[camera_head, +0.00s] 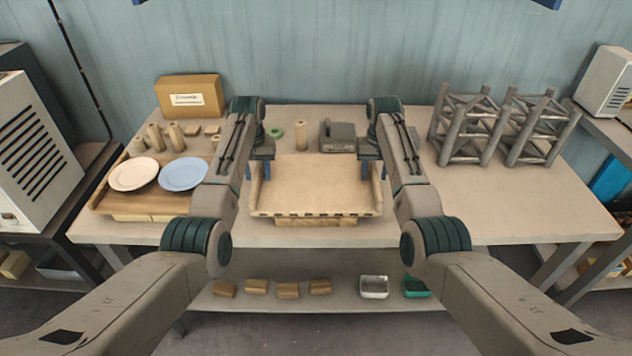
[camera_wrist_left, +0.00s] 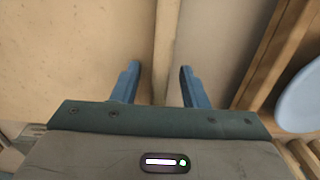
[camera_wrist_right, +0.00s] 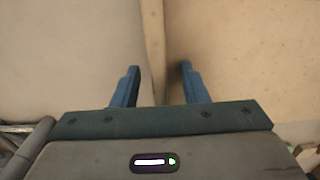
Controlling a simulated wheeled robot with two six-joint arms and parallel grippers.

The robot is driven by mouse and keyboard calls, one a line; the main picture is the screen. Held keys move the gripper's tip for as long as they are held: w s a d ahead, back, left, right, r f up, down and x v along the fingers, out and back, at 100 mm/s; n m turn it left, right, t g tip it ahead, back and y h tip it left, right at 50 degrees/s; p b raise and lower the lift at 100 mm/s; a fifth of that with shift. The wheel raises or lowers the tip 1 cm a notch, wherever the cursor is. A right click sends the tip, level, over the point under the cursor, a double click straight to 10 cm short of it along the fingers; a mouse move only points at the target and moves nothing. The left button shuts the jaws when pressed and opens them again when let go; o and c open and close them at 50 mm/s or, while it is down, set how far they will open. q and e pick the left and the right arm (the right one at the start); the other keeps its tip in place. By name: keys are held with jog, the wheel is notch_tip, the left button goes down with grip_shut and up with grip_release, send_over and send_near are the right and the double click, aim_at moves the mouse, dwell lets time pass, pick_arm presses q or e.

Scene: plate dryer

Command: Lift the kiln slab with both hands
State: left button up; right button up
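The kiln slab (camera_head: 315,187) is a flat tan board with raised side edges, lying level near the front middle of the table on a support partly hidden below it. My left gripper (camera_head: 258,170) is at its left edge and my right gripper (camera_head: 374,170) at its right edge, both pointing down. In the left wrist view, the slab's edge strip (camera_wrist_left: 164,45) runs between the two open blue fingers with gaps on both sides. In the right wrist view, the edge strip (camera_wrist_right: 153,40) likewise lies between open fingers, apparently untouched.
A wooden tray (camera_head: 150,206) with a white plate (camera_head: 133,174) and a blue plate (camera_head: 184,174) is left of the slab. A grey box (camera_head: 337,136) and a green ring (camera_head: 274,132) stand behind. Grey lattice racks (camera_head: 465,125) are at right; the table's right front is clear.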

pick_arm(q)
jog(key=c, duration=0.9)
pick_arm(e)
jog(key=c, duration=0.9)
pick_arm(q)
grip_shut()
pick_arm(e)
grip_shut()
pick_arm(q)
jog(key=shift+r, duration=0.15)
pick_arm(e)
jog(key=shift+r, duration=0.1)
